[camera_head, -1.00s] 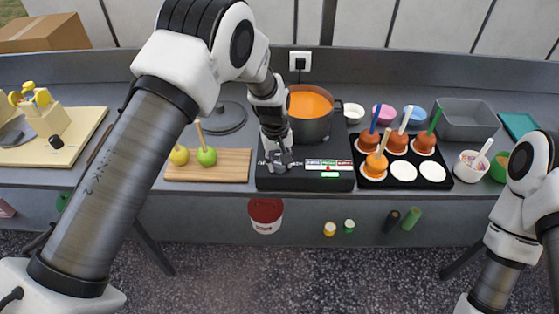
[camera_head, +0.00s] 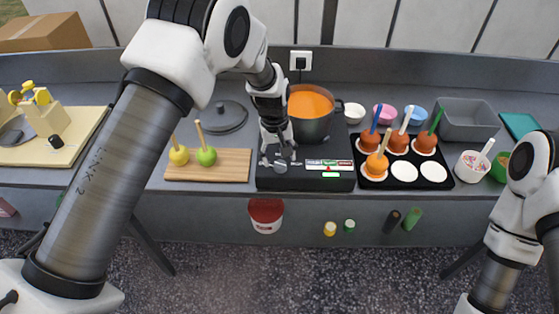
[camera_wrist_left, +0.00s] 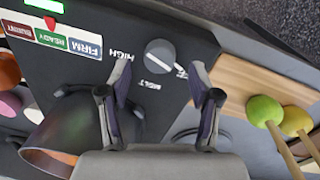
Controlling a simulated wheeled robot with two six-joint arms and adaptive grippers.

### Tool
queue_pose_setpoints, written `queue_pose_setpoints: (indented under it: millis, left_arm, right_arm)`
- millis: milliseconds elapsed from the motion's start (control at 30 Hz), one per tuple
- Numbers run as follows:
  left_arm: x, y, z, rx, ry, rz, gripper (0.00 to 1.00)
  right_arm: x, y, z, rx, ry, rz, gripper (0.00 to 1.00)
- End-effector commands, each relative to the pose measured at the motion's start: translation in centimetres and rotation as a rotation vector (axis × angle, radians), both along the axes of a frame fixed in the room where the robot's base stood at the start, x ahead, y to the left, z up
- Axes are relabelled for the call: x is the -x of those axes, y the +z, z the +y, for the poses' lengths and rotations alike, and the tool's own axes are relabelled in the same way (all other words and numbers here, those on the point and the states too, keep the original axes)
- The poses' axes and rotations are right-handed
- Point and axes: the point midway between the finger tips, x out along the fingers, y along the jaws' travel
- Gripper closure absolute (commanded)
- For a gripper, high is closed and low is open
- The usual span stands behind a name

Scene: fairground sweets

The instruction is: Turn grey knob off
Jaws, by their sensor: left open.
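The grey knob (camera_wrist_left: 159,56) sits on the black cooker's panel in the left wrist view. It is round with a white pointer line, and the letters HIGH and a partly readable word are printed around it. My left gripper (camera_wrist_left: 160,88) is open, its two fingers on either side of the line toward the knob and apart from it. In the head view the left gripper (camera_head: 279,164) is over the front left of the black cooker (camera_head: 305,184). A pot (camera_head: 314,123) of orange liquid stands on the cooker's back. My right gripper is not in view; only part of that arm shows.
A wooden board (camera_head: 235,167) with a yellow and a green apple on sticks lies left of the cooker. A black tray (camera_head: 437,182) with orange-coated apples is to the right. A grey pot lid (camera_head: 227,115) lies behind the board.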

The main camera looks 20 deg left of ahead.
Motion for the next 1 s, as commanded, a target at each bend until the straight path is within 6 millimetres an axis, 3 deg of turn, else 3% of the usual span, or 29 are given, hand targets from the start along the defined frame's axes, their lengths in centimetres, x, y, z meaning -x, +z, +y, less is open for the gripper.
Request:
queue_pose_setpoints:
  millis: [200,400,867,967,1000]
  left_arm:
    - [0.1,5.8,0.4,0.001,0.001,-0.003,0.37]
    - [0.2,8.9,0.7,0.001,0.001,0.001,0.37]
    - [0.3,9.2,0.7,0.001,0.001,0.003,0.37]
    - [0.6,8.1,0.7,0.001,0.002,0.021,0.37]
    - [1.0,6.7,0.8,0.003,0.003,0.042,0.37]
  right_arm:
    - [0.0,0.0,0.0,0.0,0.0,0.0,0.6]
    - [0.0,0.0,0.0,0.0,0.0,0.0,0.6]
    - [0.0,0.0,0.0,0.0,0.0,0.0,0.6]
    - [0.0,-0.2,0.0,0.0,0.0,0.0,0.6]
    - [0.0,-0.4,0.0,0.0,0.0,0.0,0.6]
